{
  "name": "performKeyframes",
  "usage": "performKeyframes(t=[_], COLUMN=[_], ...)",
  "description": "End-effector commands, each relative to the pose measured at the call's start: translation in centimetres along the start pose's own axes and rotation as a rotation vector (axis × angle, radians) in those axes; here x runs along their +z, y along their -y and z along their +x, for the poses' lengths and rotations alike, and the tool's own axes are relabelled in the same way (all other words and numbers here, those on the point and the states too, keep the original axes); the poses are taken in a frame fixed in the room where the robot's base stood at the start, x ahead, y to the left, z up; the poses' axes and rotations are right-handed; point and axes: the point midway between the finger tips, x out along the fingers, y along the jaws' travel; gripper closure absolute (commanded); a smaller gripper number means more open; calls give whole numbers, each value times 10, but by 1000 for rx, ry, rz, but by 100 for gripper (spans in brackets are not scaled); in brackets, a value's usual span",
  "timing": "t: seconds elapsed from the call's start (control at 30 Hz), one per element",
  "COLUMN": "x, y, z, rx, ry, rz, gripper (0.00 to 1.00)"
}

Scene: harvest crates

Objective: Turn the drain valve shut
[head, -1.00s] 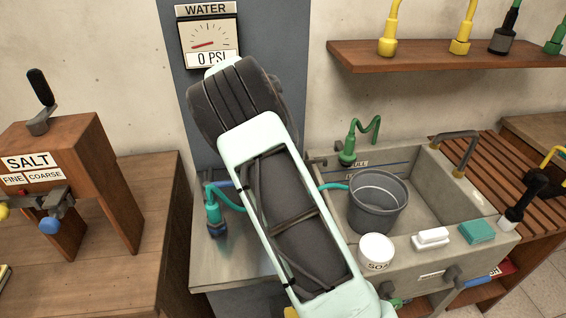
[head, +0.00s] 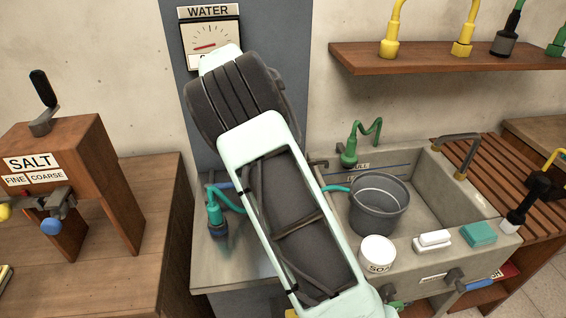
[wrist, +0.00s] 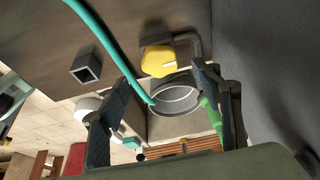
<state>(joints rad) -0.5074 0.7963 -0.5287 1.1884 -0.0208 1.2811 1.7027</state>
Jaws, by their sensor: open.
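My gripper (wrist: 158,82) is open in the wrist view, with its two dark fingers spread apart and nothing held. A yellow knob (wrist: 157,61) with a white mark lies ahead, near the fingertips. I cannot tell whether it is the drain valve, and I see no contact. In the head view my arm hides the gripper. A dark handle (head: 454,275) and a blue-gripped handle (head: 482,284) are on the sink (head: 418,262) front, beside a small label too blurred to read.
A grey bucket (head: 378,212) stands in the sink, with a teal hose (head: 335,188) leading to it. A soap tub (head: 377,254), a white bar (head: 433,238) and a teal sponge (head: 478,233) sit on the sink's front rim. A water gauge (head: 210,34) hangs behind my arm.

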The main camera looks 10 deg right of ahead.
Motion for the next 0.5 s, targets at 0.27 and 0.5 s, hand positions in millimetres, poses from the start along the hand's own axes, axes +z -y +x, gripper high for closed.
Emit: performKeyframes(t=[0.27,0.5], x=[0,0], y=[1,0], z=[-52,-67], rx=[-2,1], ry=[0,0], rz=[0,0], gripper=[41,41])
